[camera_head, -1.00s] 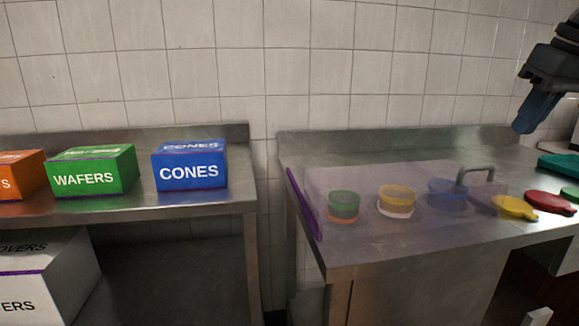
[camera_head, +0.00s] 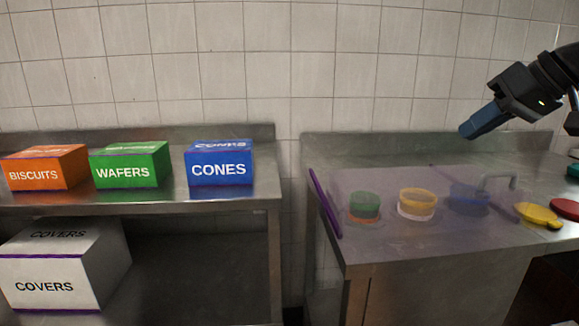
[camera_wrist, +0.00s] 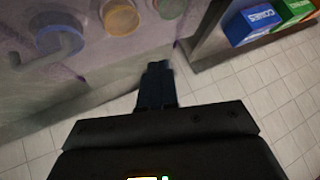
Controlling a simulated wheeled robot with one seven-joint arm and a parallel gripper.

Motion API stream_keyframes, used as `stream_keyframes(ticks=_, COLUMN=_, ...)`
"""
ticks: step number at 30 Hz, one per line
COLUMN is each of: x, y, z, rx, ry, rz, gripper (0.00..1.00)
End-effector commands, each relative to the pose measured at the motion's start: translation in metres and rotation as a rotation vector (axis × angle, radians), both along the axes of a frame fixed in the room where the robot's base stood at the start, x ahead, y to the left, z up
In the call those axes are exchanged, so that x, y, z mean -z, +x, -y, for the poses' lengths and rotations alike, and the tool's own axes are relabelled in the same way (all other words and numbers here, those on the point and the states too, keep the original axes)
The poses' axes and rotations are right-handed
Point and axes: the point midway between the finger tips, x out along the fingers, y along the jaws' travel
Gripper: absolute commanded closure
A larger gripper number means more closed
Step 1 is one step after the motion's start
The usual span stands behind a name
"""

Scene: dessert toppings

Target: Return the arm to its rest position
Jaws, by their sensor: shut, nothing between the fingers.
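My gripper (camera_head: 466,131) is shut and empty, held in the air above the back right of the right-hand steel counter (camera_head: 400,243). It points down and to the left. My dark arm enters the head view from the right edge. Nothing touches the fingers.
A clear purple-edged cover (camera_head: 325,203) stands over green (camera_head: 364,205), yellow (camera_head: 417,204) and blue (camera_head: 468,198) tubs. Yellow (camera_head: 537,214) and red (camera_head: 566,208) lids lie to the right. Left counter: biscuits (camera_head: 45,172), wafers (camera_head: 128,170) and cones (camera_head: 219,167) boxes; a covers box (camera_head: 50,285) sits below.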

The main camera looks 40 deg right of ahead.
Motion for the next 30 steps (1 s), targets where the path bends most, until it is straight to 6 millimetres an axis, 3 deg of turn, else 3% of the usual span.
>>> stream_keyframes(ticks=6, x=0.004, y=0.066, z=-0.047, rx=-0.080, ry=0.127, rz=0.279, gripper=1.00)
stream_keyframes(ticks=15, x=0.020, y=0.123, z=-0.108, rx=-0.070, ry=0.298, rz=0.594, gripper=1.00)
stream_keyframes(ticks=22, x=0.051, y=0.142, z=-0.152, rx=0.013, ry=0.398, rz=0.740, gripper=1.00)
stream_keyframes(ticks=30, x=0.108, y=0.133, z=-0.206, rx=0.147, ry=0.442, rz=0.803, gripper=1.00)
